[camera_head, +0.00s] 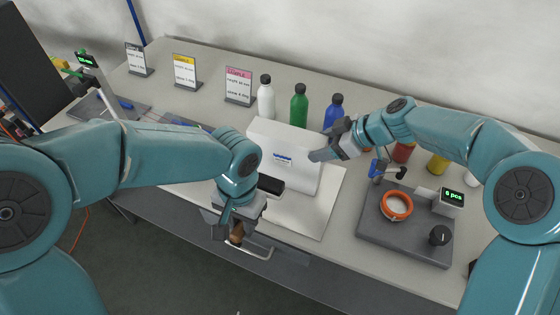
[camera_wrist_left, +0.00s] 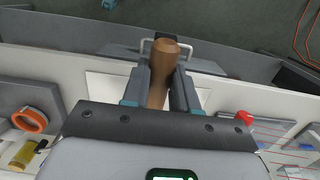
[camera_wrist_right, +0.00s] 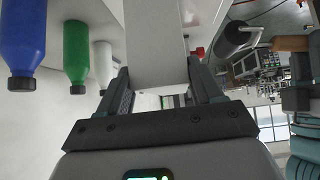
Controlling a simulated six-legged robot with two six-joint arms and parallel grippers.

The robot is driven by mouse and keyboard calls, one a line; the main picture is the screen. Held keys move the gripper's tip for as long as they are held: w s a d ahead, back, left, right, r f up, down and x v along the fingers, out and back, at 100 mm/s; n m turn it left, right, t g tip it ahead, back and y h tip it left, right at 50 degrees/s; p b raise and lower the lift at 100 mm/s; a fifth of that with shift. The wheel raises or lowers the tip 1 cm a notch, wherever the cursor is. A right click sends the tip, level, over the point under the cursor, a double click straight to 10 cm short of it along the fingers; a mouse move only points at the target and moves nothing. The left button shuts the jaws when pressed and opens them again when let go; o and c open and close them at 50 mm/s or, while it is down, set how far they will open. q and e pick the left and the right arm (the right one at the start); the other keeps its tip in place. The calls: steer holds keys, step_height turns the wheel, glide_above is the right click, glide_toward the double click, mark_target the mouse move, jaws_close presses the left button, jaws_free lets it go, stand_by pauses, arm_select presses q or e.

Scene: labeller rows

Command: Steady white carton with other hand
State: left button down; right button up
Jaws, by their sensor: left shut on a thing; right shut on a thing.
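The white carton (camera_head: 285,152) stands upright on a pale mat (camera_head: 325,205) in the middle of the bench, with a small blue label on its front. My right gripper (camera_head: 322,152) is shut on the carton at its upper right edge. In the right wrist view the carton (camera_wrist_right: 155,45) shows between the fingers (camera_wrist_right: 160,88). My left gripper (camera_head: 236,228) is shut on a brown wooden handle (camera_wrist_left: 162,72), in front of the carton near the bench's front edge. A dark block (camera_head: 271,184) shows beside it, low in front of the carton. What the handle belongs to is partly hidden.
White (camera_head: 265,100), green (camera_head: 299,106) and blue (camera_head: 334,108) bottles stand behind the carton. A grey scale plate (camera_head: 405,235) with an orange tape roll (camera_head: 396,205) and a display (camera_head: 449,199) lies right. Sign cards (camera_head: 239,85) stand at the back left.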

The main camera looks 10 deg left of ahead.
arm_select(q)
steer(key=w+a+f+t, duration=0.1)
steer(key=w+f, duration=0.1)
steer(key=w, duration=0.3)
steer(key=s+d, duration=0.2)
steer(key=d, duration=0.4)
steer(key=w+a, duration=0.2)
steer(key=a, duration=0.4)
steer(key=shift+w+r, duration=0.15)
steer(key=shift+r, duration=0.1)
steer(key=shift+w+d, duration=0.1)
steer(key=shift+w, duration=0.5)
stand_by(1.0)
steer(key=shift+s+d, duration=0.95)
steer(key=shift+d, duration=2.4)
steer(key=w+a, duration=0.2)
steer(key=a, duration=0.4)
steer(key=shift+a, duration=0.35)
